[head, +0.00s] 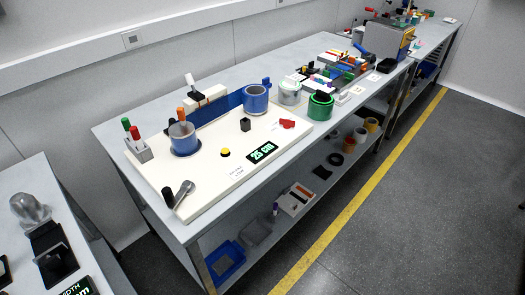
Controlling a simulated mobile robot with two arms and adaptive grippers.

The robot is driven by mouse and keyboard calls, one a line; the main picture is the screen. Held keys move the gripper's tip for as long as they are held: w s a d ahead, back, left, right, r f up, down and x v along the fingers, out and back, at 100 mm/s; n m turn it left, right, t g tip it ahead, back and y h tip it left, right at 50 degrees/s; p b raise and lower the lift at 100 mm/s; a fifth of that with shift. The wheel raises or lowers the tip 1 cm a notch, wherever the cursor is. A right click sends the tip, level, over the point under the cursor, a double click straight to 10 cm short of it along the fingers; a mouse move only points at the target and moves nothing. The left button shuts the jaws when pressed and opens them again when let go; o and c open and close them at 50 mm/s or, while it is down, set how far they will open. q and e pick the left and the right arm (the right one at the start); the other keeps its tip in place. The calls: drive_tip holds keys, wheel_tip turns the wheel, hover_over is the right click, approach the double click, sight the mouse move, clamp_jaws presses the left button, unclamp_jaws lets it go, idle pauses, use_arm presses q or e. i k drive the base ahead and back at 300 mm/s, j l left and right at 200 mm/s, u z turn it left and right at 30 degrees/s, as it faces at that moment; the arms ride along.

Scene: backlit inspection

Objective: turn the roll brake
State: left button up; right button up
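A white board (222,179) lies on the near end of the grey bench. A blue roll (186,146) sits on it at left, with a grey, orange-topped part (180,117) at its top. A blue band (222,105) runs to a second blue roll (256,100) at right. A grey lever (184,192) with a black knob stands at the board's front left corner. A red part (288,124) lies near the right edge. I cannot tell which part is the roll brake. Neither of my grippers shows in the head view.
A display reading 25 cm (263,152), a yellow button (226,153) and a black block (245,125) sit on the board. A holder (141,152) with green and red handles stands at left. A green roll (320,107) stands beyond. Floor at right is clear.

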sight(287, 124)
drive_tip(key=i+l, duration=0.2)
drive_tip(key=i+l+u, duration=0.8)
drive_tip(key=l, duration=0.25)
